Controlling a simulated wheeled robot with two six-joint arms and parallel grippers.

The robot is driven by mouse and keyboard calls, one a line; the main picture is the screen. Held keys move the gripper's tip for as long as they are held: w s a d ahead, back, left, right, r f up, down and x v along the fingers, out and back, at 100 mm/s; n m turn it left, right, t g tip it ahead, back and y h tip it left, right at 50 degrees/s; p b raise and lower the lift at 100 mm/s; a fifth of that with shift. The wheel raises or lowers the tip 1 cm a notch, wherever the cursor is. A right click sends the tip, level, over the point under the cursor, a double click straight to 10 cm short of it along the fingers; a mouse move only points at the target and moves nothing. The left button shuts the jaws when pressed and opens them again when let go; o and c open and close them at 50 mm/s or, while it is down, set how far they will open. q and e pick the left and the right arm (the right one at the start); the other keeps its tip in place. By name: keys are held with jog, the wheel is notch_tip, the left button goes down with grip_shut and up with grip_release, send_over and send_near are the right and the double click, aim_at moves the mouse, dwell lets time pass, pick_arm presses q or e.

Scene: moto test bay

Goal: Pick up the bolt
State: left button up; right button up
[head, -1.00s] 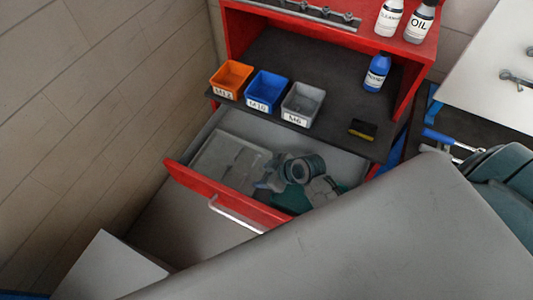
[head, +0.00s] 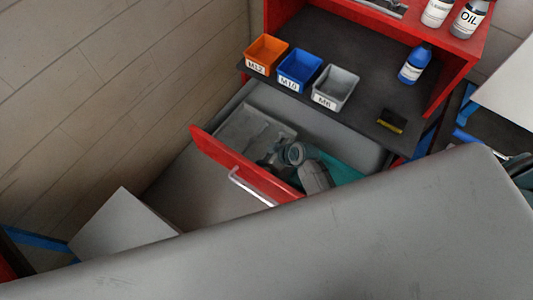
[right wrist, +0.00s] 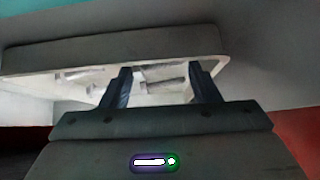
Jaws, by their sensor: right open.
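No bolt can be made out for certain. A pale tray (head: 235,122) lies in the open drawer in the head view. The right wrist view also shows the tray (right wrist: 40,66), with several small, blurred elongated shapes in it; I cannot tell whether one is the bolt. My right gripper (head: 265,161) is low in the drawer beside the tray, its fingertips hard to make out in the head view. In the right wrist view the gripper (right wrist: 160,70) is open, its two fingers apart and nothing held between them, with the tray beyond. My left gripper is not in view.
The red drawer front (head: 240,165) with its handle stands close to my right gripper. Above are orange (head: 266,54), blue (head: 299,70) and grey (head: 335,88) bins, a blue bottle (head: 414,63) and a black-yellow item (head: 392,121) on the dark shelf (head: 345,50).

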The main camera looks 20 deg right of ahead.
jog(key=c, duration=0.6)
jog(key=shift+r, duration=0.1)
